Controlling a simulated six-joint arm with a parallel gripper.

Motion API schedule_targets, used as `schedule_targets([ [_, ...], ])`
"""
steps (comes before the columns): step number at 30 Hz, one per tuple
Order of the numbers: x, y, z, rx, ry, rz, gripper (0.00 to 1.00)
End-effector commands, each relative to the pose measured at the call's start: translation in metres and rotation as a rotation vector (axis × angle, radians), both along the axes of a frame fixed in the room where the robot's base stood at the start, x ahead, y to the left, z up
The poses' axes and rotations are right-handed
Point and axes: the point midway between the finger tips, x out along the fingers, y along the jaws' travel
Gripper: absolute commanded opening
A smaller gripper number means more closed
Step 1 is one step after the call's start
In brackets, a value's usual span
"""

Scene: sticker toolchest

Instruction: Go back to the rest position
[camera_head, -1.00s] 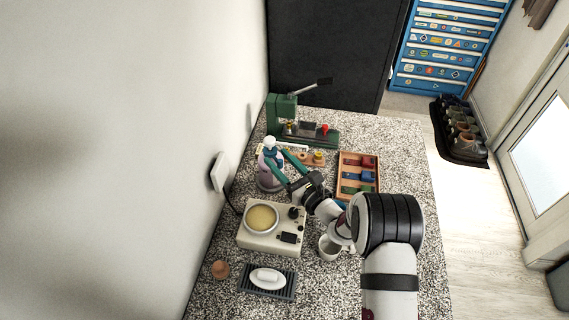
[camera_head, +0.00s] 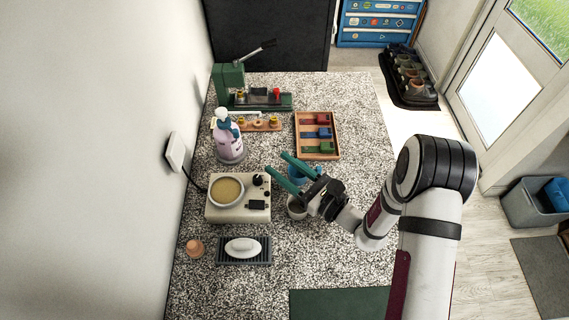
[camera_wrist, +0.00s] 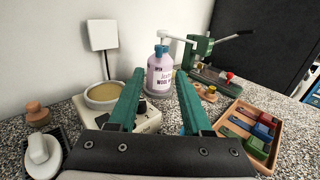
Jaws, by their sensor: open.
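My gripper (camera_head: 277,164) has two teal fingers. A lilac pump bottle (camera_head: 230,146) with a blue collar and white nozzle stands upright at the left of the counter, clear of the fingers. In the wrist view the bottle (camera_wrist: 160,75) appears beyond the gap between the open fingertips (camera_wrist: 160,74), and nothing is between them.
A cream warmer (camera_head: 240,210) with a bowl, a soap dish (camera_head: 244,262) and a small clay pot (camera_head: 195,248) stand near the left wall. A green press (camera_head: 232,88), peg rack (camera_head: 262,126) and wooden tray (camera_head: 336,148) are farther back. A green mat (camera_head: 340,304) lies in front.

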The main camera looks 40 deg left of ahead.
Motion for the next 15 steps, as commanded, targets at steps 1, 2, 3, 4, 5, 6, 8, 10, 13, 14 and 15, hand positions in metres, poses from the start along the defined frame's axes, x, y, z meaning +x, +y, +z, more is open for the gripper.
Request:
schedule_targets([
  [1, 0.000, 0.000, 0.000, 0.000, 0.000, 0.000, 0.49],
  [2, 0.000, 0.000, 0.000, 0.000, 0.000, 0.000, 0.49],
  [3, 0.000, 0.000, 0.000, 0.000, 0.000, 0.000, 0.49],
  [4, 0.000, 0.000, 0.000, 0.000, 0.000, 0.000, 0.49],
  [5, 0.000, 0.000, 0.001, 0.000, -0.001, 0.002, 0.49],
  [6, -0.001, -0.001, 0.006, 0.002, -0.010, 0.015, 0.49],
  [8, -0.005, -0.006, 0.028, 0.009, -0.043, 0.067, 0.49],
  [10, -0.021, -0.025, 0.071, -0.001, -0.129, 0.189, 0.49],
  [13, -0.061, -0.081, 0.120, -0.116, -0.322, 0.411, 0.49],
  [14, -0.074, -0.102, 0.127, -0.175, -0.386, 0.471, 0.49],
  [15, -0.090, -0.131, 0.131, -0.271, -0.470, 0.543, 0.49],
])
